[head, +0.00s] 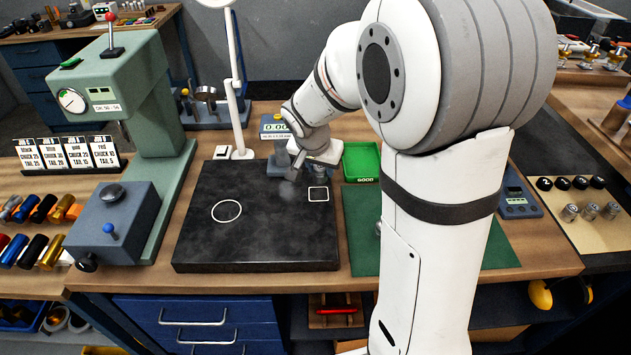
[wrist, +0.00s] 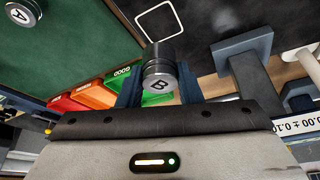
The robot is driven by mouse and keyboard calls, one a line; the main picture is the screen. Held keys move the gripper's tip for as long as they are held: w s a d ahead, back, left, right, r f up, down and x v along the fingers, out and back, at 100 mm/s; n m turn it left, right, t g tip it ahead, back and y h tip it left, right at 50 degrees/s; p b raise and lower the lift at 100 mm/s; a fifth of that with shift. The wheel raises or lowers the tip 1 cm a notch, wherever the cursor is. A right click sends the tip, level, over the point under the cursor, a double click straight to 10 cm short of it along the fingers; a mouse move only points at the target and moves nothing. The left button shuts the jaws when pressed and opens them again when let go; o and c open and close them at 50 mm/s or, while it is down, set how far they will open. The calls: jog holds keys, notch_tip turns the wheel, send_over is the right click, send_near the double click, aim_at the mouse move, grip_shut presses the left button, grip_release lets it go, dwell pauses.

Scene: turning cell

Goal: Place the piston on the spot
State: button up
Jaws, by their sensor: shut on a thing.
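A metal piston marked B (wrist: 160,80) sits between the fingers of my gripper (wrist: 158,90) in the wrist view. My gripper is shut on it. In the head view my gripper (head: 313,178) is over the back right of the black plate (head: 262,250), close to a white square outline (head: 319,194). The square also shows just beyond the piston in the wrist view (wrist: 139,17). A white circle outline (head: 227,211) is on the plate's left half. I cannot tell whether the piston touches the plate.
A gauge with a digital display (head: 273,127) stands behind the plate, its grey post (wrist: 248,72) close to my gripper. Another piston, marked A (wrist: 22,12), stands on the green mat (head: 358,250). A green GOOD bin (head: 362,162) is behind. A green press (head: 150,100) stands left.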

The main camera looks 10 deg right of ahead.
aim_at(318, 180)
jog(key=shift+w+a+f, duration=0.1)
jog(key=shift+a+f, duration=0.05)
jog(key=shift+f, duration=2.35)
jog(key=shift+f, duration=0.1)
jog(key=o, duration=1)
jog(key=shift+a+r, duration=0.15)
jog(key=shift+r, duration=0.45)
jog(key=s+v, duration=0.1)
jog(key=v, duration=0.9)
jog(key=s+n+y, duration=0.1)
jog(key=s+n, duration=0.1)
jog(key=s, duration=0.4)
jog(key=s+d+r+n, duration=0.1)
jog(key=s+n, duration=0.1)
jog(key=s, duration=0.4)
jog(key=s+d+n+y, duration=0.1)
jog(key=s+n, duration=0.1)
jog(key=s, duration=0.5)
jog(key=shift+d+r+n+y+b, duration=0.15)
jog(key=shift+r+n+y+b, duration=0.15)
jog(key=shift+n+b, duration=0.1)
